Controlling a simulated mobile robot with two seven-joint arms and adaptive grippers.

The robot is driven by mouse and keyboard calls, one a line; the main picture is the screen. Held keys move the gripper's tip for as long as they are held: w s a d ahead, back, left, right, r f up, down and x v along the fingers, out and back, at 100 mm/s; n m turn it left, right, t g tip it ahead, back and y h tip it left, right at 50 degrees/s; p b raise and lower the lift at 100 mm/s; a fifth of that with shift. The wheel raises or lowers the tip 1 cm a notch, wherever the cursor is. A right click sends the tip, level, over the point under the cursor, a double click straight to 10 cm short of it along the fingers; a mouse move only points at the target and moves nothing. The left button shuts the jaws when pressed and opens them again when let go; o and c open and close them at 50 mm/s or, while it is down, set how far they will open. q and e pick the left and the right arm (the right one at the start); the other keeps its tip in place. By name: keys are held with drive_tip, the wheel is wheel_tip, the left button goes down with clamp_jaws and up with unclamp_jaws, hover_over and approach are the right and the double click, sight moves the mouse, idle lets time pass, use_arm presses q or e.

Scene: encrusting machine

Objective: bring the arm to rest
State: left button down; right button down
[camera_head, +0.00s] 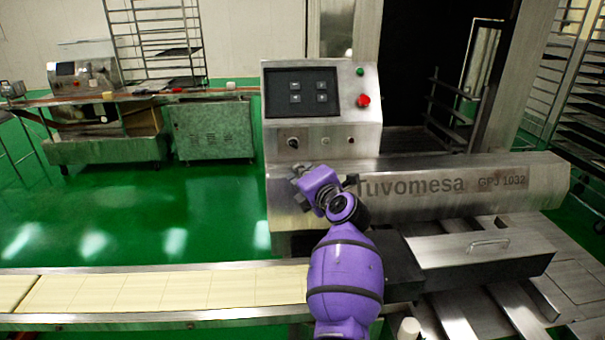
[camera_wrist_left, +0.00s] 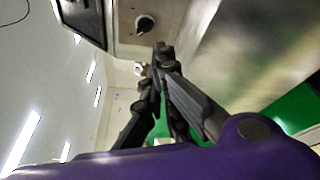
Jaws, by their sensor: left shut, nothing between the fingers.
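My left arm, purple with dark bands, rises from the bottom of the head view in front of the encrusting machine (camera_head: 468,190). I cannot tell the exact gap to the panel. My right gripper is not in view.
The control panel has a screen (camera_head: 301,92), a red button (camera_head: 363,100) and a green button (camera_head: 360,71). A conveyor belt (camera_head: 160,291) runs at the lower left. A drawer-like tray with a handle (camera_head: 488,245) is at right. Open green floor (camera_head: 170,215) lies behind the belt.

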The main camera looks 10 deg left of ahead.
use_arm(q)
drive_tip(key=s+d+r+m+t+h, duration=0.3)
drive_tip(key=r+m+t, duration=0.55)
drive_tip(key=r, duration=0.25)
drive_tip(key=s+a+f+m+g+h+p, duration=0.1)
drive_tip(key=s+f+m+g+h, duration=0.15)
drive_tip(key=s+f+m, duration=0.65)
drive_tip(key=s+a+f+m+g+h, duration=0.1)
drive_tip(key=s+f+m+g+h, duration=0.3)
drive_tip(key=f, duration=0.8)
drive_tip(key=s+f+m+g+h+p, duration=0.1)
drive_tip(key=s+f+m+h, duration=0.1)
drive_tip(key=s+f+m, duration=0.7)
drive_tip(key=s+a+f+g, duration=0.2)
drive_tip(key=s+f, duration=0.4)
drive_tip(key=s, duration=0.4)
drive_tip(key=s+a+f+g+y, duration=0.1)
drive_tip(key=s+a+f+g, duration=0.1)
drive_tip(key=s+f, duration=0.4)
drive_tip(key=s+a+f+g+y+p, duration=0.1)
drive_tip(key=s+f, duration=0.5)
drive_tip(key=s, duration=0.9)
drive_tip(key=shift+a+f+n+g, duration=0.3)
drive_tip(key=shift+a+n+g, duration=0.2)
drive_tip(key=shift+a, duration=0.2)
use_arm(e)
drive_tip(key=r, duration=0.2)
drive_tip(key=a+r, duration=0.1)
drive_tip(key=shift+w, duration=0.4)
